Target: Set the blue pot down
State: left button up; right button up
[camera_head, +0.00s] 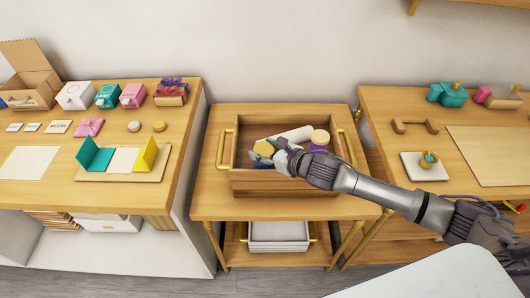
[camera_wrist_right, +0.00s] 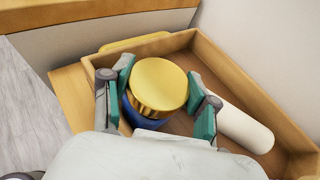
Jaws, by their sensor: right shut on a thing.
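The blue pot (camera_wrist_right: 142,119) has a round gold lid (camera_wrist_right: 158,84). In the right wrist view it stands between the two teal-padded fingers of my right gripper (camera_wrist_right: 160,97), which is shut on it. The pot is inside the wooden tray (camera_wrist_right: 258,82), near one corner; I cannot tell if its base touches the tray floor. In the head view the gold lid (camera_head: 264,148) shows at the tip of my right gripper (camera_head: 272,152), and the hand hides most of the pot. My left gripper is not in view.
A white roll (camera_wrist_right: 243,126) lies in the tray beside the pot. A purple jar with a pale lid (camera_head: 320,138) stands at the tray's right side. The tray has gold handles (camera_head: 224,148) and rests on a wooden cart (camera_head: 210,200). Tables stand on both sides.

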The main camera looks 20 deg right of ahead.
jog(key=shift+f, duration=0.85)
jog(key=shift+f, duration=0.2)
jog(key=o, duration=1.5)
jog(key=shift+o, duration=0.2)
jog(key=shift+r, duration=0.15)
